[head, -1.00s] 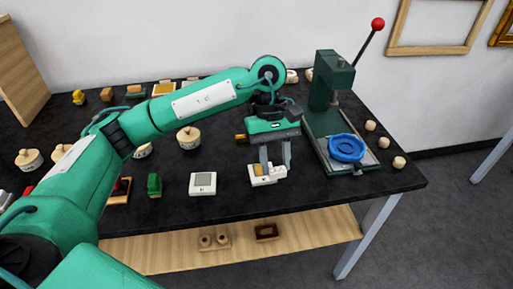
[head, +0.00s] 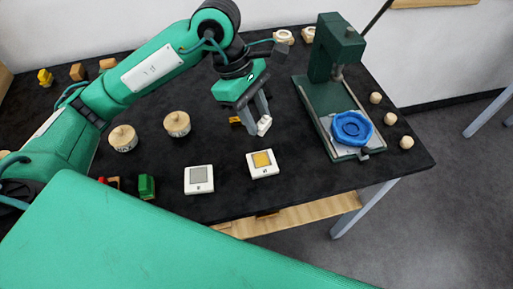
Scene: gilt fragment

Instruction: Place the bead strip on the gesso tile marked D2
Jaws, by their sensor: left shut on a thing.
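My left gripper (head: 263,120) is shut on a small whitish piece (head: 265,126), which I take for the bead strip; the fingers partly hide it. It is held above the table, behind the right-hand white tile. This tile (head: 253,172) has a yellow square in its middle and lies flat near the front of the table. A second white tile (head: 190,187) with a grey square lies to its left. Small marks show on the tiles' front edges, but they are too small to read surely. My right gripper is out of view.
A green press (head: 325,95) with a blue ring-shaped piece (head: 352,128) stands on the right, with several round wooden knobs (head: 390,118) beside it. Two lidded wooden pots (head: 177,123) and a green block (head: 147,186) are on the left. My green arm part covers the lower left.

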